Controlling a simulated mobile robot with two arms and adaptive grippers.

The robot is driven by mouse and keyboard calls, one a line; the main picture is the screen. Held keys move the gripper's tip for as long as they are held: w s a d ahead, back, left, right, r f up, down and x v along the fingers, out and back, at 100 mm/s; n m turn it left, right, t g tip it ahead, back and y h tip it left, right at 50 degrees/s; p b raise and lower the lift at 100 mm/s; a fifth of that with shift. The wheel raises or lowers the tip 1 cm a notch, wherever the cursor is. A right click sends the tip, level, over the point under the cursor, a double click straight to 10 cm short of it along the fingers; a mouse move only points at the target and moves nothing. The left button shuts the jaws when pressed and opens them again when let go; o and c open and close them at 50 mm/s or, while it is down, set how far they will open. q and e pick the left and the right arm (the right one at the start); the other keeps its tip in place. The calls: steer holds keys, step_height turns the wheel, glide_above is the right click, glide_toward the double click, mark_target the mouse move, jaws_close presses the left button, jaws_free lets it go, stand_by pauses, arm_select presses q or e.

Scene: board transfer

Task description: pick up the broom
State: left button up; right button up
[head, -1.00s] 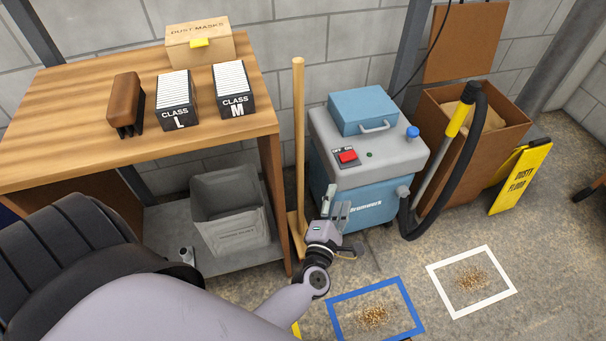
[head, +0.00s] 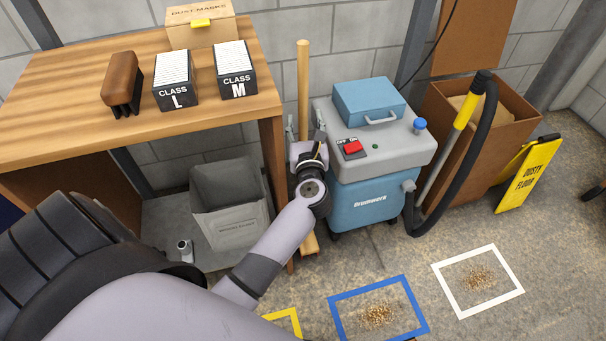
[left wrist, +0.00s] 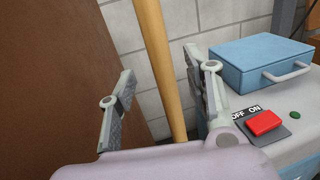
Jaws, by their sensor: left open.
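The broom (head: 303,85) stands upright between the workbench and the blue-grey vacuum. Its wooden handle leans near the block wall, and its foot shows on the floor below my arm. My left gripper (head: 305,138) is in front of the handle, below its top. In the left wrist view the handle (left wrist: 163,75) runs between the two open fingers, from top centre down behind the gripper body. The fingers are apart from the handle on both sides, as far as I can see. Part of the handle is hidden by my gripper and arm. My right gripper is not in view.
The workbench (head: 60,100) holds a brush, two class boxes and a dust mask box. The vacuum (head: 375,205) is close right of my gripper. A grey bin (head: 228,205) stands under the bench. Taped squares with debris lie on the floor at front right.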

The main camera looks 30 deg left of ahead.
mark_target(304, 110)
arm_select(q)
steer(key=shift+x, duration=3.05)
steer(key=shift+r, duration=0.1)
steer(key=shift+c, duration=0.3)
jaws_close()
steer(key=shift+r, duration=0.1)
